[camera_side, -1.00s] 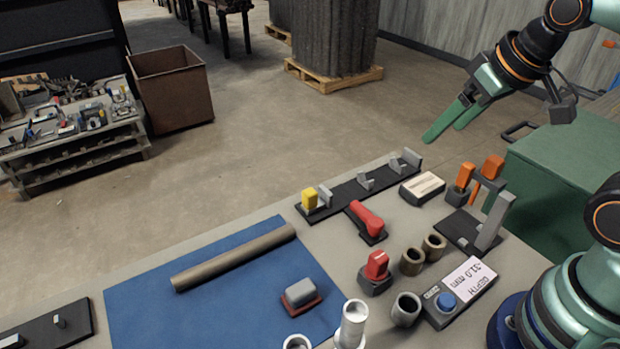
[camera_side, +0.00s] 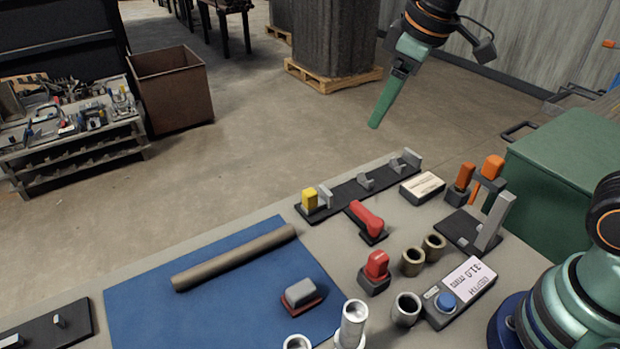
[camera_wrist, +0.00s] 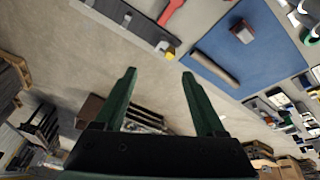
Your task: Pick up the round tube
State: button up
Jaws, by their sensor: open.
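The round tube (camera_side: 234,258) is long, thin and brownish grey. It lies on the blue mat (camera_side: 150,290), slanting up to the right near the mat's far edge. In the wrist view the tube (camera_wrist: 216,69) lies on the blue mat (camera_wrist: 275,68), beyond and to the right of my fingers. My gripper (camera_side: 376,124) hangs in the air behind the bench's far edge, well up and to the right of the tube, its green fingers pointing down. In the wrist view my gripper (camera_wrist: 158,72) is open, with nothing between its fingers.
A grey block on a red base (camera_side: 301,292) sits on the mat beside the tube. A dark rail with a yellow block (camera_side: 310,199) and a red-handled clamp (camera_side: 367,221) stand right of the mat. Several short metal cylinders stand farther right. The air around my gripper is clear.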

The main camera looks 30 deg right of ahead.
jog(key=w+a+f+n+g, duration=0.1)
jog(key=w+a+f+n, duration=0.1)
jog(key=w+a+n, duration=0.3)
jog(key=w+a+f+n+g, duration=0.1)
jog(key=w+a+f, duration=0.15)
jog(key=a, duration=0.35)
jog(key=n+g, duration=0.2)
jog(key=n, duration=0.4)
send_over(251, 244)
notch_tip(251, 244, down, 10)
jog(key=shift+h, duration=0.4)
jog(key=f, duration=0.6)
jog(key=shift+w+d+f, duration=0.1)
jog(key=shift+w+f, duration=0.25)
jog(key=shift+s+f, duration=0.2)
jog(key=shift+f, duration=1.15)
jog(key=shift+s+f, duration=0.15)
jog(key=shift+f, duration=1.15)
grip_shut()
